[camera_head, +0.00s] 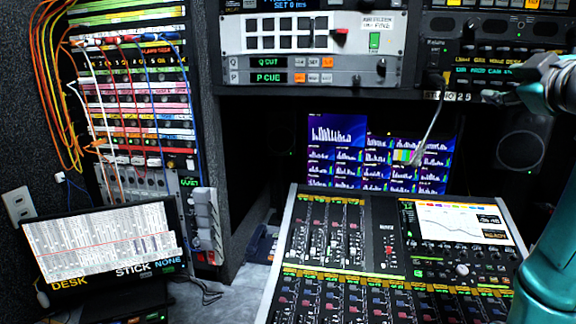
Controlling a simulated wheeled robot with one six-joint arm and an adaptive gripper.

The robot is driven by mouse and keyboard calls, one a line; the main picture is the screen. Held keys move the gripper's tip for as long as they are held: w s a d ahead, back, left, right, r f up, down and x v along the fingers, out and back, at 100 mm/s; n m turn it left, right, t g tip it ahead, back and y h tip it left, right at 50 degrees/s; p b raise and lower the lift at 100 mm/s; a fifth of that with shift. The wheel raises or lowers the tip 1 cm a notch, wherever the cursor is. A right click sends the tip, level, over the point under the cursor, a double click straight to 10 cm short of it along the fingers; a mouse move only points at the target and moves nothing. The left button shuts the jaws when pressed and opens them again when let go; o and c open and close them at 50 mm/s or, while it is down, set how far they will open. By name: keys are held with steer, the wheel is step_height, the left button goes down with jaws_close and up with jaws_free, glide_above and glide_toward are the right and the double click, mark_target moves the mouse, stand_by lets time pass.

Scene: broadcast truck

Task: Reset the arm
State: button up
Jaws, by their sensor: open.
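My arm shows at the right edge, with a teal link rising from the lower right and a teal and dark grey wrist near the top right. My gripper (499,98) appears as a small dark shape left of the wrist, in front of the upper rack. It is open, and I see nothing held in it. Its fingers blend into the dark panel behind, so their outline is hard to make out.
A mixing console (375,262) stands below, with a lit monitor (336,150) behind it. A patch bay (135,95) with cables stands left, above a small screen (100,242). A speaker (520,150) sits behind my arm.

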steer(key=w+a+f+m+y, duration=0.1)
steer(key=w+a+f, duration=0.1)
steer(key=f, duration=1.2)
steer(key=w+a+f+m, duration=0.2)
steer(key=w+f, duration=0.1)
steer(key=f, duration=1)
steer(key=s+a+f+m, duration=0.1)
steer(key=s+a+f, duration=0.2)
steer(key=f, duration=0.5)
steer(key=s+a+f+g, duration=0.1)
steer(key=s+a+f, duration=0.2)
steer(key=f, duration=0.4)
steer(key=s+a+f+m, duration=0.1)
steer(key=s+a+f, duration=0.15)
steer(key=f, duration=0.55)
steer(key=s+a+f+m+y, duration=0.1)
steer(key=s+a+f, duration=0.4)
steer(key=s, duration=0.4)
steer(key=s+a+f, duration=0.2)
steer(key=s+f, duration=0.5)
steer(key=s, duration=0.3)
steer(key=s+a+r, duration=0.1)
steer(key=s+a, duration=0.1)
steer(key=s, duration=0.9)
steer(key=s+a+g+y, duration=0.1)
steer(key=s+a, duration=0.1)
steer(key=s, duration=1)
steer(key=shift+s+a+r+m+y, duration=0.2)
steer(key=shift+r+m+y, duration=0.1)
steer(key=shift+r+m, duration=0.1)
